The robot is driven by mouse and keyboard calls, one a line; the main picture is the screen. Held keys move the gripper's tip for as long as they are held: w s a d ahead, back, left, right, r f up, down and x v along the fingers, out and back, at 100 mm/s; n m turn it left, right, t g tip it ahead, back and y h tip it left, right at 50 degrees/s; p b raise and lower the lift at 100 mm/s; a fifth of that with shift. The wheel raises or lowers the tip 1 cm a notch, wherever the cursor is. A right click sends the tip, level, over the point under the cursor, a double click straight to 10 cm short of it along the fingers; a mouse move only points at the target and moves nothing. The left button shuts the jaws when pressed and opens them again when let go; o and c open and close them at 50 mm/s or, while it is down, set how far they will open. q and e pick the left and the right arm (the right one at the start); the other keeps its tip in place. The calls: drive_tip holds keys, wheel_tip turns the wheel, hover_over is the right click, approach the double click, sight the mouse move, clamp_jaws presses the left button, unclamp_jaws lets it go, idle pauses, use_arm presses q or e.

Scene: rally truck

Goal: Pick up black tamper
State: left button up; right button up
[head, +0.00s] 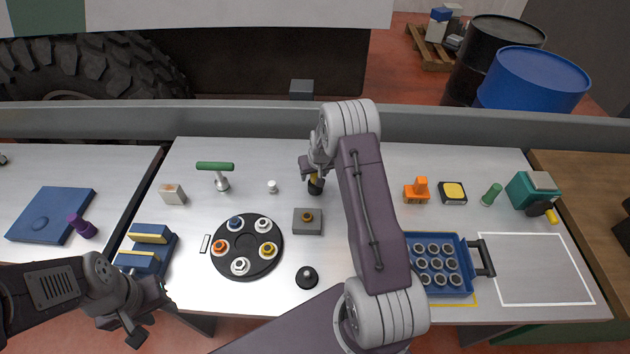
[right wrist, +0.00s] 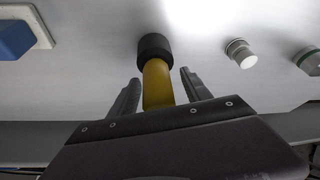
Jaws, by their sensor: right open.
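A small tool with a yellow handle and a black lower end (head: 315,187) stands upright on the table; I take it as the black tamper. In the right wrist view its yellow shaft and black end (right wrist: 155,48) show between my fingers. My right gripper (head: 312,170) is open around the yellow part, with a gap visible on both sides. My arm partly hides the tool in the head view. A black round piece with a knob (head: 307,278) stands nearer the front edge. My left gripper (head: 150,322) is open and empty near the table's front left corner.
A black disc with several nuts (head: 247,270) and a grey block (head: 307,229) lie left of my right arm. A blue tray (head: 440,289) is at right.

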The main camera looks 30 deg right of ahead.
drive_tip(key=shift+s+r, duration=0.1)
clamp_jaws()
idle(1.2)
